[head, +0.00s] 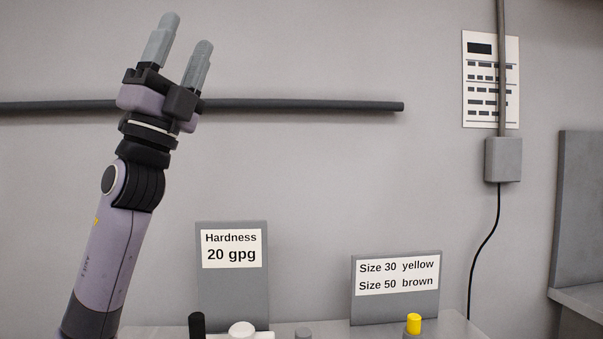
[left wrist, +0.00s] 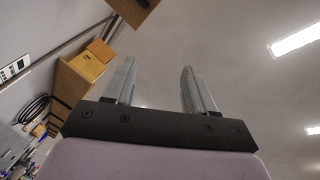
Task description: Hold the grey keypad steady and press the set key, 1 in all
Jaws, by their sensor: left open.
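No grey keypad and no set key can be made out in either view. My left gripper (head: 186,32) is raised at the upper left of the head view, its two grey fingers apart, pointing up in front of the wall. Nothing is between them. In the left wrist view the same open gripper (left wrist: 158,68) shows its fingers apart against the plain ceiling. My right gripper is in neither view.
A horizontal dark pipe (head: 310,104) runs along the wall behind my arm. A grey box (head: 503,159) with a cable hangs at right beside a printed sheet (head: 478,80). Below stand a hardness sign (head: 232,290), a size sign (head: 396,310) and a yellow-topped piece (head: 414,323).

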